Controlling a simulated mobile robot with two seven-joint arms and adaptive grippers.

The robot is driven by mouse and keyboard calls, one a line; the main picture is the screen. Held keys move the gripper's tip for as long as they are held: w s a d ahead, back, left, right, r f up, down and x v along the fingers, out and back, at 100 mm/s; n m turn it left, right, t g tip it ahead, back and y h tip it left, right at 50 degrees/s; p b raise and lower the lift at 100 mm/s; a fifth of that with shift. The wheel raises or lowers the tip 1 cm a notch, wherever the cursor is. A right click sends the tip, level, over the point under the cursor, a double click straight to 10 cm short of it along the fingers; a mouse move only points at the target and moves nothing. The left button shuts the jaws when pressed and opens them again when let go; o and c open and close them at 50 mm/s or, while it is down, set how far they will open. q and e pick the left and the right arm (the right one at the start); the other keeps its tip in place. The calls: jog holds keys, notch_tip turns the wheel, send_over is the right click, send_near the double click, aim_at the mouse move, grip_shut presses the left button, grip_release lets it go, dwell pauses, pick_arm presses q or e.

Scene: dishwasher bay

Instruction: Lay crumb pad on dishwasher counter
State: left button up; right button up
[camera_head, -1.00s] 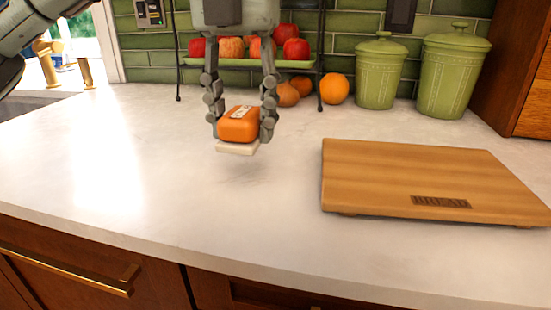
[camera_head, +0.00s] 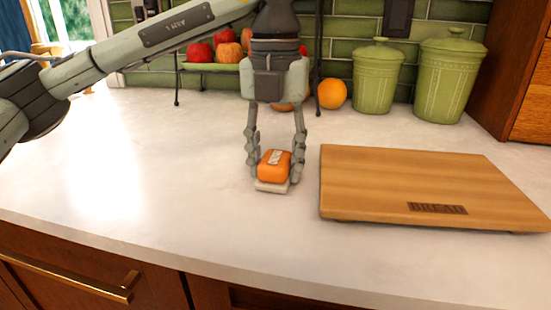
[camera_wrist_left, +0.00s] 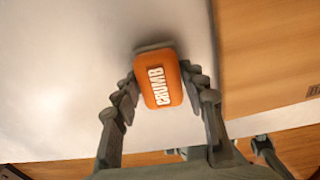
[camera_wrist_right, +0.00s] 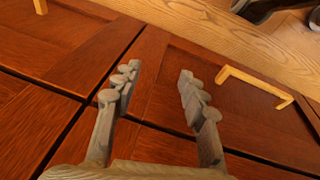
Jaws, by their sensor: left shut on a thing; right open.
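The crumb pad is an orange block with a pale base, and its orange top (camera_head: 274,165) shows between the fingers of my left gripper (camera_head: 275,172) in the head view. The left gripper is shut on it, one finger at each side. In the left wrist view the crumb pad (camera_wrist_left: 160,88) shows its CRUMB label. The pad is low over the white counter (camera_head: 150,190), left of the bread board; I cannot tell whether its base touches the counter. My right gripper (camera_wrist_right: 155,90) is open and empty in front of reddish wooden cabinet fronts in the right wrist view.
A wooden bread board (camera_head: 400,180) lies close to the right of the left gripper. Green canisters (camera_head: 448,80), an orange (camera_head: 332,93) and a fruit rack (camera_head: 215,67) stand along the back wall. The counter's left and front parts are clear.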

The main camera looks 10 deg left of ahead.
aim_at(276, 157)
pick_arm(q)
jog(key=shift+f, duration=0.1)
jog(key=o, duration=0.9)
jog(key=shift+o, duration=0.6)
notch_tip(276, 157, up, 9)
jog(key=shift+f, duration=0.15)
notch_tip(276, 157, up, 4)
jog(key=shift+f+p, duration=0.2)
jog(key=shift+p, duration=0.25)
pick_arm(e)
jog(key=shift+s+f, duration=0.2)
jog(key=shift+f, duration=0.7)
